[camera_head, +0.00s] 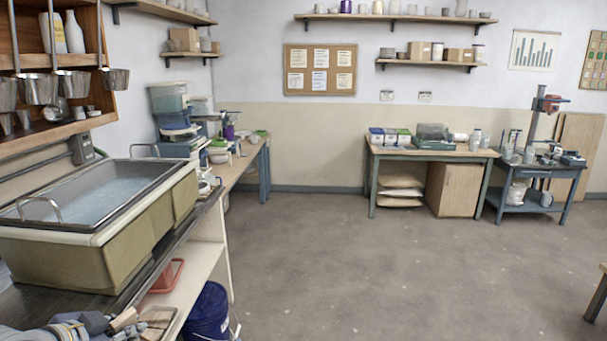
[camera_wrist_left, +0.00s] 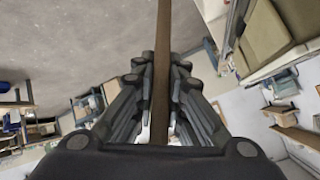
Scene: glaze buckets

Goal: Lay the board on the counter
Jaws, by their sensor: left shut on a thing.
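In the left wrist view my left gripper (camera_wrist_left: 162,68) is shut on the board (camera_wrist_left: 162,95). The board shows edge-on as a narrow brown strip between the fingers and runs up out of the top of the picture. Its faces and far end are hidden. In the head view the dark counter (camera_head: 45,303) runs along the left side, under a large basin. A grey banded shape and small wooden pieces are at the bottom left edge there; I cannot tell if the gripper or the board is among them. My right gripper is in neither view.
The olive basin (camera_head: 85,238) with pale liquid fills much of the counter. Metal cups (camera_head: 75,84) hang above it. A blue bucket (camera_head: 208,312) and a red tray (camera_head: 165,277) are below the counter. The floor (camera_head: 370,270) to the right is open.

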